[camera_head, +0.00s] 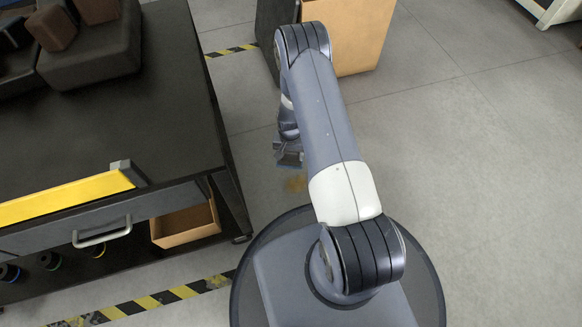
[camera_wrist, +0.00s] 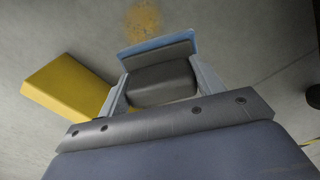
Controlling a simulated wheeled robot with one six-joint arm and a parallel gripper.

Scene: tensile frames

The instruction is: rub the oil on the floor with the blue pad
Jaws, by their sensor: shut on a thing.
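The oil is a brownish-yellow stain (camera_head: 296,183) on the grey floor, beside the table and partly behind my arm. It also shows at the top of the wrist view (camera_wrist: 143,17). My gripper (camera_wrist: 161,84) is shut on the dark grey grip block of the blue pad (camera_wrist: 158,50). In the head view the pad (camera_head: 290,159) hangs below my arm, just above the stain in the picture. Whether it touches the floor cannot be told.
A dark table (camera_head: 160,95) with a drawer and yellow bar (camera_head: 65,200) stands at left. A cardboard box (camera_head: 187,224) sits on its lower shelf. A larger brown box (camera_head: 345,35) stands behind my arm. Open floor (camera_head: 490,170) lies right. A yellow block (camera_wrist: 66,84) shows in the wrist view.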

